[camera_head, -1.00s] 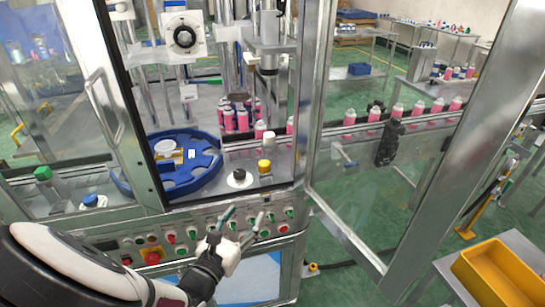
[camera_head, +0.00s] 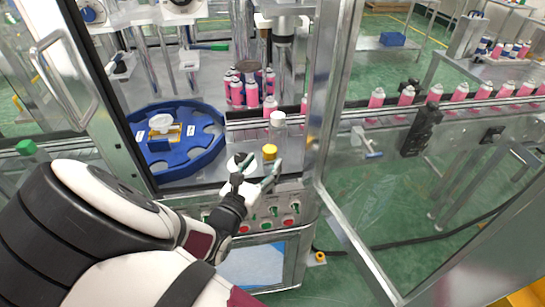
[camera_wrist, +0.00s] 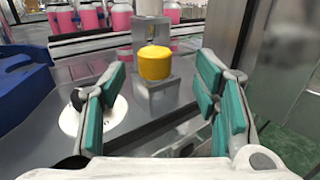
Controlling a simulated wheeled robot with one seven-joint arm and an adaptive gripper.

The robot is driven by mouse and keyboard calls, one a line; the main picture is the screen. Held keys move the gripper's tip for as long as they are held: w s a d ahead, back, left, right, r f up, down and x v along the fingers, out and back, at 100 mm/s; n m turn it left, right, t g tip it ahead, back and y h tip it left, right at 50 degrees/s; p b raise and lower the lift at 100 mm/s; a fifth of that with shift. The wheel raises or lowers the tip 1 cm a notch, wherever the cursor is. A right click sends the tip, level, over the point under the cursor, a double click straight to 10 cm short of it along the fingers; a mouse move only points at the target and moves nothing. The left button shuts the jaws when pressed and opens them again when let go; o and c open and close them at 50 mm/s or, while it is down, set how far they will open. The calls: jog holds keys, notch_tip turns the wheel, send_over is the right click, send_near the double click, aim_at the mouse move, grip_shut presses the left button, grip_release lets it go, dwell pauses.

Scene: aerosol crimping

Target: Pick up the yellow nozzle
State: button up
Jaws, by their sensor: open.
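The yellow nozzle (camera_head: 270,151) is a short round yellow cap. In the wrist view the yellow nozzle (camera_wrist: 155,62) sits upright on a small grey metal block near the machine's front edge. My gripper (camera_head: 257,172) is in front of it at the machine opening. In the wrist view my gripper (camera_wrist: 162,100) has its green-padded fingers spread apart, with nothing between the pads. The nozzle shows beyond and between the fingers, and no contact is visible.
A blue rotary fixture (camera_head: 177,140) stands to the left. A white disc (camera_wrist: 95,115) lies left of the nozzle, partly behind a finger. A white-capped post (camera_head: 278,119) stands behind. Pink cans (camera_head: 252,95) stand farther back. The glass door (camera_head: 345,120) is on the right.

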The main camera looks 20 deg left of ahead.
aim_at(267, 155)
jog(key=shift+w+a+f+b, duration=0.1)
jog(key=shift+w+b, duration=0.55)
jog(key=shift+w, duration=0.95)
jog(key=shift+w+a+b, duration=0.1)
jog(key=shift+w+b, duration=0.55)
jog(key=shift+w, duration=0.9)
grip_shut()
